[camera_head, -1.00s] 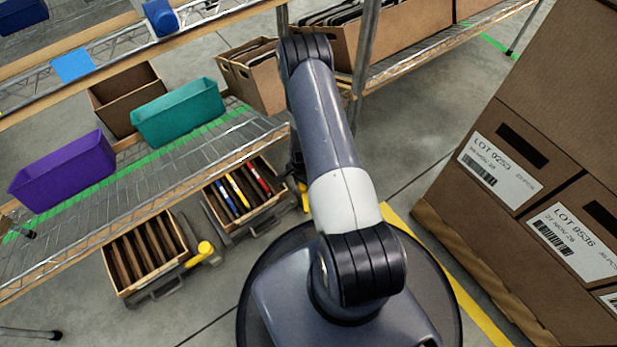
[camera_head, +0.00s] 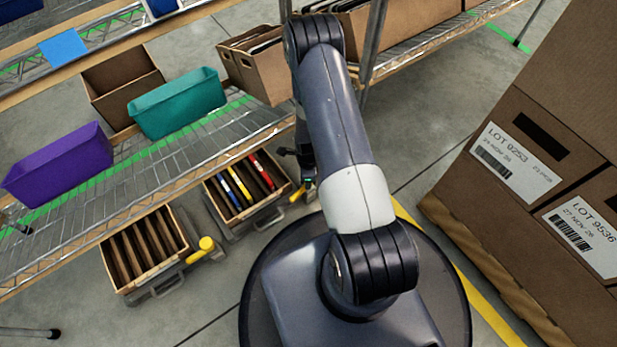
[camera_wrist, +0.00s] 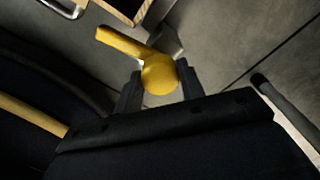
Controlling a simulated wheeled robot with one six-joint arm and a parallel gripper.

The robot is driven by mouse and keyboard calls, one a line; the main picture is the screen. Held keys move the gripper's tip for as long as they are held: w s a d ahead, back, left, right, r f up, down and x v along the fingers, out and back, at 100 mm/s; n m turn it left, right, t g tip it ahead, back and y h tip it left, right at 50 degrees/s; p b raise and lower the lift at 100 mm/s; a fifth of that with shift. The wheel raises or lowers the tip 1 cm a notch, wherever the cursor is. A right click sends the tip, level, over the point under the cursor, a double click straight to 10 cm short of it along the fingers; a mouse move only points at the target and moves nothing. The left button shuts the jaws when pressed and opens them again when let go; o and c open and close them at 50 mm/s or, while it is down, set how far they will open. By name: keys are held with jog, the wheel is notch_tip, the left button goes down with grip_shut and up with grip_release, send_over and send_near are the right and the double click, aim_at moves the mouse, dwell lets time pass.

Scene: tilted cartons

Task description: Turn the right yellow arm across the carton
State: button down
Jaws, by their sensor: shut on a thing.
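The right yellow arm (camera_head: 298,194) shows only in small part, at the right end of the right carton (camera_head: 252,215). That carton is an open box holding files with blue, yellow and red among them. In the wrist view the yellow arm (camera_wrist: 122,42) ends in a round yellow knob, and my gripper (camera_wrist: 161,73) is shut on this knob, one black finger on each side. The bar points up and left from the knob, toward a carton corner (camera_wrist: 125,10). In the head view my gripper (camera_head: 307,184) is small and dark, beside the carton.
A left carton (camera_head: 150,280) with brown dividers has its own yellow arm (camera_head: 206,244). A wire shelf (camera_head: 75,232) with purple (camera_head: 60,168) and teal (camera_head: 178,105) bins stands close above both. Big labelled boxes (camera_head: 530,165) stand at right; grey floor lies between.

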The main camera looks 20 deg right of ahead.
jog(key=shift+m, duration=0.9)
jog(key=c, duration=0.9)
grip_release()
notch_tip(320, 180, up, 11)
jog(key=p, duration=0.4)
jog(key=shift+f, duration=0.2)
